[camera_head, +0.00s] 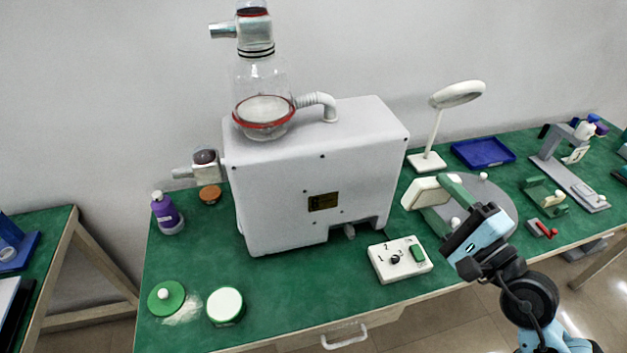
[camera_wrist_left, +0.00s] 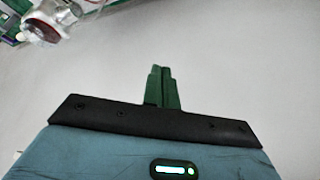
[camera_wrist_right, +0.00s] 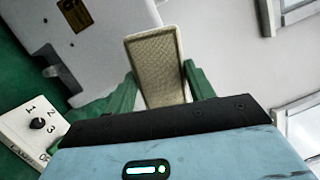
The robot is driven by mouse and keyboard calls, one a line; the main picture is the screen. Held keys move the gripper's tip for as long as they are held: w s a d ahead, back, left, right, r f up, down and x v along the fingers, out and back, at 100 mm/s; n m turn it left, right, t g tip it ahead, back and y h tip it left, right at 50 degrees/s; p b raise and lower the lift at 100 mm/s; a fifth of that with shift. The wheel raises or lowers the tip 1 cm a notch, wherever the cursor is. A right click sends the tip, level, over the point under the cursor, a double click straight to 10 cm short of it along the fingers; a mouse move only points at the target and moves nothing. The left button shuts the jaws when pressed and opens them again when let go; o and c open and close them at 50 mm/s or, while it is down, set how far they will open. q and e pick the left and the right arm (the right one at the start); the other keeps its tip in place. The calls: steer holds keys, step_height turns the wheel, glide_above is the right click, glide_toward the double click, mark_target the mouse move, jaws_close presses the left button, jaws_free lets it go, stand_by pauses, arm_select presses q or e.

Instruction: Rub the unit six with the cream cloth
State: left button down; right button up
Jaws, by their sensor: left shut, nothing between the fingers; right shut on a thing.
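The cream cloth (camera_head: 425,192) is a pale, pad-like block. It also shows in the right wrist view (camera_wrist_right: 155,62), with a woven face. My right gripper (camera_head: 446,203) is shut on it, the cloth between its green fingers, at the right side of the big machine. That machine is a white pump unit (camera_head: 300,170) with a glass canister on top and a yellow plate (camera_head: 323,202) on its front. The plate's marking is too small to read, so I cannot confirm it is unit six. My left gripper (camera_wrist_left: 162,85) is shut and empty, seen only in the left wrist view.
A control box (camera_head: 400,259) with a dial stands before the machine. A lamp (camera_head: 430,155) and blue tray (camera_head: 483,153) stand behind my right gripper. A purple bottle (camera_head: 166,213), green lid (camera_head: 166,298) and round tub (camera_head: 225,306) are on the left.

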arm_select(q)
steer(key=shift+f, duration=0.95)
step_height(320, 180, down, 6)
stand_by(4.7)
steer(key=shift+r, duration=0.1)
steer(key=shift+r, duration=2.95)
